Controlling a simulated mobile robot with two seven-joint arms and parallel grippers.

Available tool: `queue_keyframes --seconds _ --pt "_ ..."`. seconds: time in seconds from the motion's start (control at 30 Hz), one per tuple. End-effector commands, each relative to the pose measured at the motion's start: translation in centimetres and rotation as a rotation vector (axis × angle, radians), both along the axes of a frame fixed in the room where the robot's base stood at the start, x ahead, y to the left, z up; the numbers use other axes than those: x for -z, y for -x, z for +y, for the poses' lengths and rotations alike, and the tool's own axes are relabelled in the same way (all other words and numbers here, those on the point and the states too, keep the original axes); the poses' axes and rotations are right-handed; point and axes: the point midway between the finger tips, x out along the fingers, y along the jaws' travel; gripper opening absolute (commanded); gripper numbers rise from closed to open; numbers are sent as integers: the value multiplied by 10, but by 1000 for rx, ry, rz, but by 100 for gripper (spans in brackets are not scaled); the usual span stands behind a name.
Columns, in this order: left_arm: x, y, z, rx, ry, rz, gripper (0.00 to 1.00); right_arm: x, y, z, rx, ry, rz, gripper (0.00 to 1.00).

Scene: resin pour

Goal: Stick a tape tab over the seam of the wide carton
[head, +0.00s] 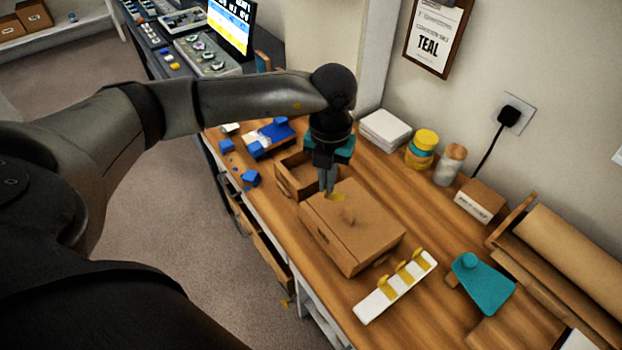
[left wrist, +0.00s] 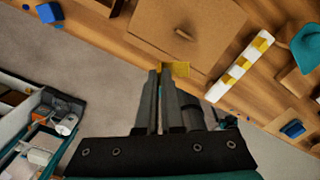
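The wide carton (head: 362,238) is a closed brown box on the wooden table, with a small raised piece on its lid. It also fills the upper middle of the left wrist view (left wrist: 190,25). My left gripper (head: 327,190) points down at the carton's far left edge. Its fingers (left wrist: 162,73) are close together on a yellow tape tab (left wrist: 177,69), which sticks out at the tips. Whether the tab touches the carton is unclear. A white strip (head: 370,306) with three yellow tabs (head: 402,271) lies to the carton's right. My right gripper is not in view.
An open brown box (head: 290,180) stands behind the carton. A teal tool (head: 482,284) lies right of the strip. Yellow and glass jars (head: 450,165), a small labelled box (head: 480,201) and a brown roll (head: 575,250) line the wall side. Blue pieces (head: 250,178) lie at the left.

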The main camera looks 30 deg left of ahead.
Motion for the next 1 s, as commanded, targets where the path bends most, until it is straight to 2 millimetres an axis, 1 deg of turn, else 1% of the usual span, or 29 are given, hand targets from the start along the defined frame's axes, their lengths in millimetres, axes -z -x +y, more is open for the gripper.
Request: queue_keyframes --seconds 0.03,0.1,0.3,0.4,0.5,0.6,0.77,0.87,1.0 --pt "1 2 4 -105 -1 3 0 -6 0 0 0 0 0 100" --pt "5 2 9 -256 -3 3 0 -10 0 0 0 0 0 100" --pt "16 6 21 -650 -2 0 0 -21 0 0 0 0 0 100" --pt "21 8 25 -795 -2 1 0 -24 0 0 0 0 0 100" --pt "24 9 29 -896 -1 0 0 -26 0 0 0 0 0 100" --pt "26 9 30 -952 -1 0 0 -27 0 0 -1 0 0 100" --pt "31 9 31 -973 0 0 0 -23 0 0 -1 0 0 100" --pt "37 9 31 -972 0 0 0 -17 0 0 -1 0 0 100" --pt "50 9 31 -970 0 0 0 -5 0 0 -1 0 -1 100"
